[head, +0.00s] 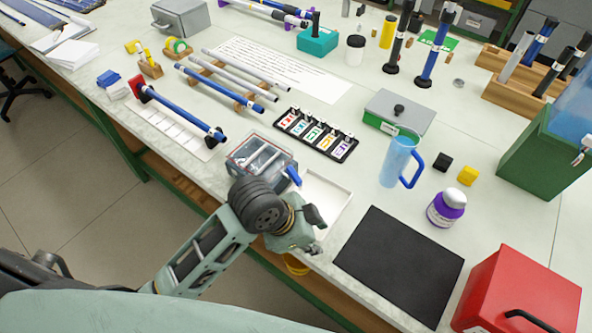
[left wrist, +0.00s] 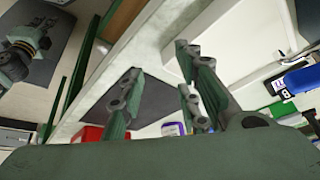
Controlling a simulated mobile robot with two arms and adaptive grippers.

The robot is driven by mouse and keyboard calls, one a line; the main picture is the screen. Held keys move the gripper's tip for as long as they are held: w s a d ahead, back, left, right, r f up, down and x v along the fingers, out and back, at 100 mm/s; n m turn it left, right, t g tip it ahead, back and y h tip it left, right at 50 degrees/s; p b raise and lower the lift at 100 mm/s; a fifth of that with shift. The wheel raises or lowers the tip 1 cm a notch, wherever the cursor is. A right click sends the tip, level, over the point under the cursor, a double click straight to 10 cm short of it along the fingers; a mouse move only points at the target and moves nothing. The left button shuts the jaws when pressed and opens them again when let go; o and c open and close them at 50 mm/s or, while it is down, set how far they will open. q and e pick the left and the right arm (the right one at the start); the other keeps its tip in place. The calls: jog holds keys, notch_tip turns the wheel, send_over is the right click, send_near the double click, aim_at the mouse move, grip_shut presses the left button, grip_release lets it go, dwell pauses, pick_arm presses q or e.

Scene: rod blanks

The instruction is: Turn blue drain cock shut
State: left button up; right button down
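The blue drain cock (head: 293,175) sticks out at the right front corner of a clear-walled box (head: 236,160). Its lever points down and to the right; I cannot tell from this how far it is turned. My left gripper (head: 318,232) is just in front of the box, to the right of and nearer than the cock, apart from it. Its fingers (left wrist: 160,100) stand apart with nothing between them in the left wrist view. A blue part with a black-and-white label (left wrist: 300,78) shows at that view's right edge.
A white shallow tray (head: 338,192) lies right beside the box, behind the gripper. A black mat (head: 398,265) and a red box (head: 525,290) are further right. A blue jug (head: 396,160) and a rack of coloured tags (head: 346,153) stand behind. The table's front edge runs under my left arm.

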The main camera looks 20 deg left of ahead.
pick_arm(q)
jog(key=w+d+m, duration=0.1)
jog(key=w+d+r+m, duration=0.1)
jog(key=m, duration=0.1)
jog(key=shift+w+d+r+g, duration=0.15)
jog(key=shift+r+g, duration=0.15)
jog(key=w+r+m+g, duration=0.1)
jog(key=w+r+m, duration=0.15)
jog(key=m, duration=0.25)
notch_tip(320, 180, up, 8)
jog(key=m+g+y, duration=0.2)
jog(key=m+y, duration=0.2)
jog(key=m, duration=0.2)
send_over(295, 175)
jog(key=shift+d+r, duration=0.1)
notch_tip(295, 175, down, 8)
jog(key=shift+r+p, duration=0.15)
jog(key=shift+p, duration=0.45)
pick_arm(e)
jog(key=shift+d+r, duration=0.55)
pick_arm(q)
jog(key=c, duration=0.7)
grip_shut()
pick_arm(e)
jog(key=shift+d, duration=0.2)
